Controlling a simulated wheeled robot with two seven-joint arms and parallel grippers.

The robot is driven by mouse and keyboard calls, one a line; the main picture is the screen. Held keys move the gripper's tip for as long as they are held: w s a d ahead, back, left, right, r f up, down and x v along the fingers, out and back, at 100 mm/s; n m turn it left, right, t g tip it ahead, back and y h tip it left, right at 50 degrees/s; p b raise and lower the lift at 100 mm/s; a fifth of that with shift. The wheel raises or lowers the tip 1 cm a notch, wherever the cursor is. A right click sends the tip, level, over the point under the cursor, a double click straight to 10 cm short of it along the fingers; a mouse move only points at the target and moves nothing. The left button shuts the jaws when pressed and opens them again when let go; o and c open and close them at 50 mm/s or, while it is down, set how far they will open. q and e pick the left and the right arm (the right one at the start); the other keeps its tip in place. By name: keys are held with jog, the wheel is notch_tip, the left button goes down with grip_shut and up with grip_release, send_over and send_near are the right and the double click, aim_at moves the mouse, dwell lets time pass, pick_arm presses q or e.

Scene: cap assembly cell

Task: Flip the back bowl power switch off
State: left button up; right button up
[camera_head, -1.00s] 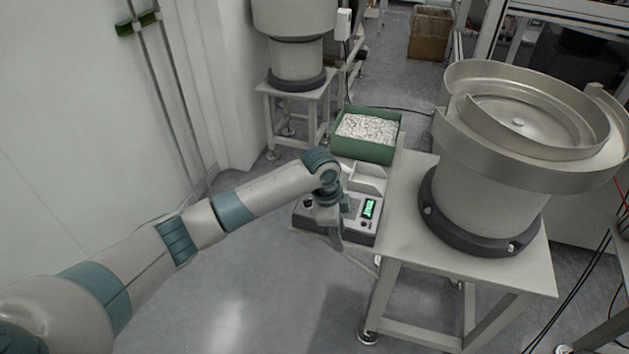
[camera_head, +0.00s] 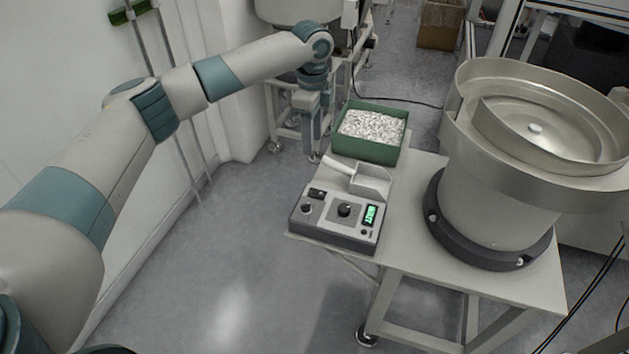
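The back bowl feeder (camera_head: 283,10) stands on a pale stand at the top of the view, cut off by the frame edge and partly behind my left arm. I cannot make out its power switch. My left gripper (camera_head: 314,152) points down in front of that stand, left of the green bin; its finger gap is not clear. A control box (camera_head: 336,217) on the front table has a small black switch (camera_head: 317,193), knobs and a lit green display (camera_head: 370,214). The gripper is apart from this box. My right gripper is not in view.
The front bowl feeder (camera_head: 495,185) stands on the front table (camera_head: 480,278). A green bin (camera_head: 365,148) of small pale parts and a scoop (camera_head: 368,182) sit behind the control box. Rails (camera_head: 165,85) run along the left wall. The floor at lower left is clear.

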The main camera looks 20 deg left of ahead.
aim_at(313, 192)
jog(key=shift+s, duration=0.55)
pick_arm(q)
jog(key=shift+f, duration=0.15)
